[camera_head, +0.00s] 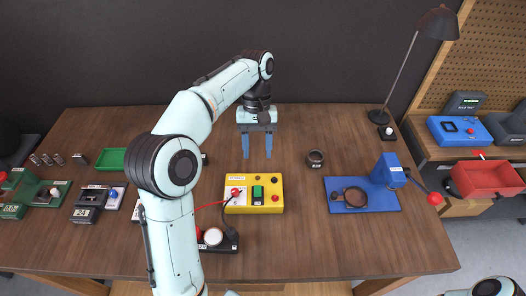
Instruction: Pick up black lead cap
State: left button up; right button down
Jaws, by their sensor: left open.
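A thin black lead runs from the yellow box (270,207) down to a dark device (222,246) with a white round top. The dark end of this lead (231,232) sits at the device's right side; it is too small to tell the cap apart clearly. A red lead (210,204) runs left from the box and is partly hidden by my left arm. My left gripper (257,148) points down above the table behind the yellow box, open and empty, with its blue fingers apart. My right gripper is out of view.
A small dark round cup (316,158) stands right of my left gripper. A blue press (364,197) with a red-knobbed lever stands further right. Dark and green devices (88,203) crowd the left side. A black lamp (380,117) stands at the back right. The table's front right is clear.

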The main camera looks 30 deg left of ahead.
aim_at(232, 236)
jog(key=k, duration=1.5)
